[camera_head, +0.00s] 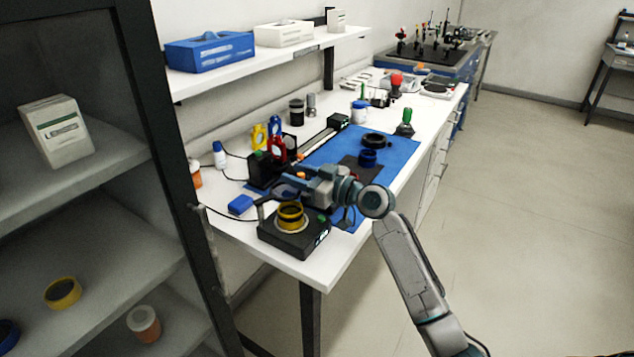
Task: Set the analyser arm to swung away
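My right gripper (289,180) reaches over the bench from the right, with its fingers pointing left. Its tips are close to a black bench instrument (262,170) at the left end of a long dark rail (318,140). I cannot tell which part is the analyser arm, nor whether the fingers touch anything. The finger gap is too small to read. My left gripper is not in view.
A black device with a yellow ring (291,215) stands at the bench's near end, beside a small blue box (240,205). A blue mat (398,150) carries dark and blue rings. A shelf (270,60) overhangs the back. A dark cabinet frame (165,150) stands at left.

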